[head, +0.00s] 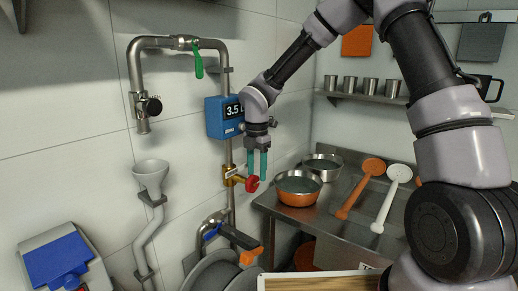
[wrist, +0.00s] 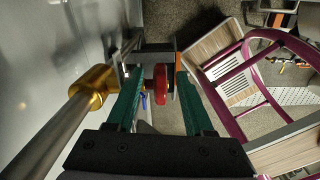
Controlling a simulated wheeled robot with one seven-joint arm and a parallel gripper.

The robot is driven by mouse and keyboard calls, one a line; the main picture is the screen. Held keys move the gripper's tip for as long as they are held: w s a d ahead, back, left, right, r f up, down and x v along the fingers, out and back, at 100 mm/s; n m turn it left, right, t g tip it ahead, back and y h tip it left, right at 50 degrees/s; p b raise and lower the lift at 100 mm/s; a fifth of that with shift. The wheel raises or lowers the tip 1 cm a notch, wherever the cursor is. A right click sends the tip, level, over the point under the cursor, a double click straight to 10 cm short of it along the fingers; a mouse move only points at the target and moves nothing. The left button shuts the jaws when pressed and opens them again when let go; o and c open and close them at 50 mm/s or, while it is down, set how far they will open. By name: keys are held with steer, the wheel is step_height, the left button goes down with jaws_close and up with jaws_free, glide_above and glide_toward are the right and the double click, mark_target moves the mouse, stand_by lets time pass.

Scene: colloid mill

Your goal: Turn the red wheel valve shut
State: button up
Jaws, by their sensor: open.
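The red wheel valve (head: 253,184) sits on a brass fitting (head: 234,176) on the vertical steel pipe along the wall. My gripper (head: 257,180) points straight down at the wheel, with its two teal fingers open. In the wrist view, the red wheel (wrist: 160,84) shows edge-on in the gap between the fingers of my gripper (wrist: 160,72). A gap shows on each side of it there, so the fingers do not look closed on it. The brass fitting (wrist: 93,88) is left of the left finger. In the head view, the fingertips partly hide the wheel.
A blue display box (head: 222,117) is on the pipe just above the valve. A metal counter (head: 330,208) with an orange bowl (head: 298,188) stands close right. A green-handled valve (head: 197,62) is higher up. A pink-framed step stool (wrist: 232,100) stands below right in the wrist view.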

step_height(320, 180, up, 7)
steer(key=shift+d+r, duration=0.15)
steer(key=shift+r, duration=0.05)
steer(key=shift+s+d+m, duration=0.2)
steer(key=shift+s+m, duration=0.05)
steer(key=shift+m, duration=0.15)
steer(key=shift+r, duration=0.1)
steer(key=s+d+r+m+t, duration=0.1)
steer(key=s+d+r+m, duration=0.2)
steer(key=d+r+m, duration=0.35)
steer(key=s+d+r+m+t, duration=0.2)
steer(key=s+d+r+m, duration=0.2)
steer(key=d+r+m, duration=0.3)
steer(key=s+d+r+m+t+y, duration=0.1)
steer(key=s+d+r+m+t, duration=0.3)
steer(key=s+d+m, duration=0.6)
steer(key=s+r+m, duration=0.1)
steer(key=s+m, duration=0.1)
steer(key=m, duration=0.5)
steer(key=shift+s+d+r+y, duration=0.25)
steer(key=shift+s+d+y, duration=0.05)
steer(key=shift+y, duration=0.1)
